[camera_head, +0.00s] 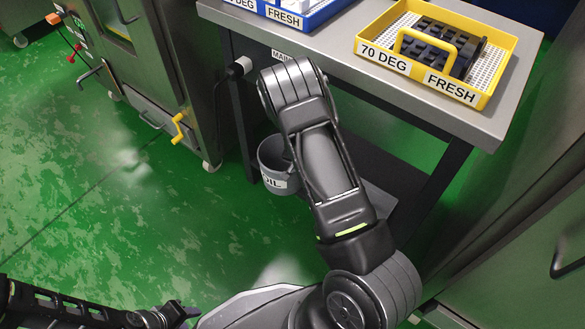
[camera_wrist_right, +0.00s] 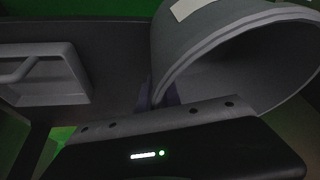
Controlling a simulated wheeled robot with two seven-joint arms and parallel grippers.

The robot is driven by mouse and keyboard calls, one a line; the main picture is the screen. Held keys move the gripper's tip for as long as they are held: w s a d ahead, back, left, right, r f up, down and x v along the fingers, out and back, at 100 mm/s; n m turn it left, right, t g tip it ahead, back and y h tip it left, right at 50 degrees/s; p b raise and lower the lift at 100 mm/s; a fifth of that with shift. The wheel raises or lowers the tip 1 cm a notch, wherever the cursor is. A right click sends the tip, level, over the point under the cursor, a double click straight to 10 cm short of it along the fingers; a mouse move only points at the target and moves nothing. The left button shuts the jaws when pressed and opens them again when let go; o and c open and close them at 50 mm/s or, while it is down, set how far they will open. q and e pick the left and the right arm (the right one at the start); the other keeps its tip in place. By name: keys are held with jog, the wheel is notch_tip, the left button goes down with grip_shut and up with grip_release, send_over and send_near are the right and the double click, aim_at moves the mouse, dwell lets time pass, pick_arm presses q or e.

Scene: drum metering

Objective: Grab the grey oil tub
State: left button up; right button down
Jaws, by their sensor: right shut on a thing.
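My right gripper (camera_wrist_right: 159,96) is shut on the tub's wall at the rim, with the fingertips partly hidden. In the head view this gripper is hidden behind my right arm. My left gripper (camera_head: 178,313) is low at the bottom left, far from the tub; its jaws are too small to read.
A steel table (camera_head: 345,85) stands above the tub, bearing a yellow tray (camera_head: 373,52) with dark blocks and a blue tray (camera_head: 310,18). A grey handled container (camera_wrist_right: 45,78) lies left of the tub in the wrist view. A steel machine (camera_head: 150,75) stands left; green floor is clear.

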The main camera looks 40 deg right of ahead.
jog(key=shift+r, duration=0.1)
jog(key=shift+w+r+p, duration=0.1)
jog(key=shift+r+p, duration=0.45)
jog(key=shift+r, duration=0.3)
notch_tip(320, 180, up, 2)
jog(key=shift+r+p, duration=0.1)
jog(key=shift+p, duration=0.5)
jog(key=s+a+p, duration=0.3)
jog(key=s+a, duration=0.9)
jog(key=a, duration=0.1)
jog(key=shift+a+f, duration=0.25)
jog(key=shift+a, duration=0.05)
